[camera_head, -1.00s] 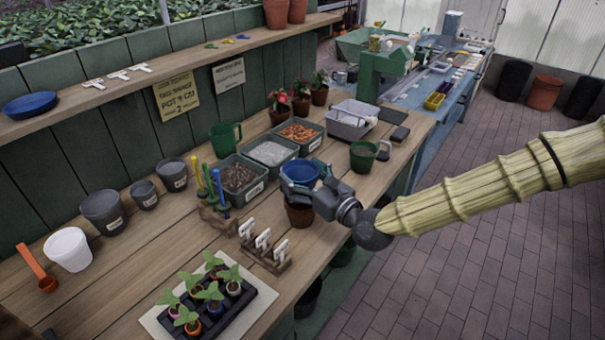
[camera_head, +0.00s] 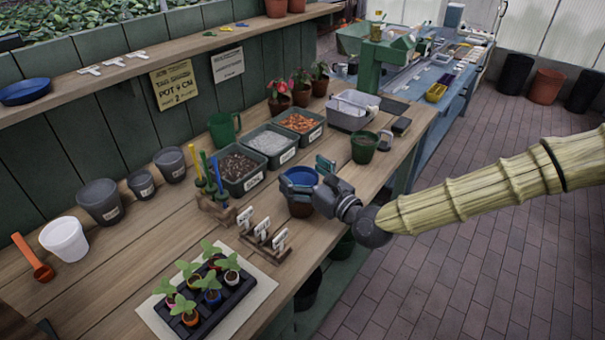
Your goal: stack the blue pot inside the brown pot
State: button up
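The blue pot (camera_head: 299,174) sits with its lower part hidden in or behind the brown pot (camera_head: 300,210), which stands upright near the front edge of the wooden bench. The blue rim shows above the brown pot. My gripper (camera_head: 312,178) is at the right side of the blue pot, close to its rim. One finger stands behind the rim at the right and the other lies in front of it. The fingers look spread apart, and the gripper body hides part of both pots. How deep the blue pot sits is hard to see.
Bins of soil, gravel and orange chips (camera_head: 299,122) stand behind. A tool holder (camera_head: 216,205), label rack (camera_head: 264,242) and seedling tray (camera_head: 206,300) are to the left. A green mug (camera_head: 364,148) stands at the right.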

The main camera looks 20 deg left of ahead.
jog(key=shift+d, duration=0.1)
dwell(0.3)
jog(key=v, duration=1.1)
jog(key=shift+s+d, duration=0.25)
jog(key=shift+d, duration=0.1)
jog(key=shift+f, duration=0.1)
dwell(0.5)
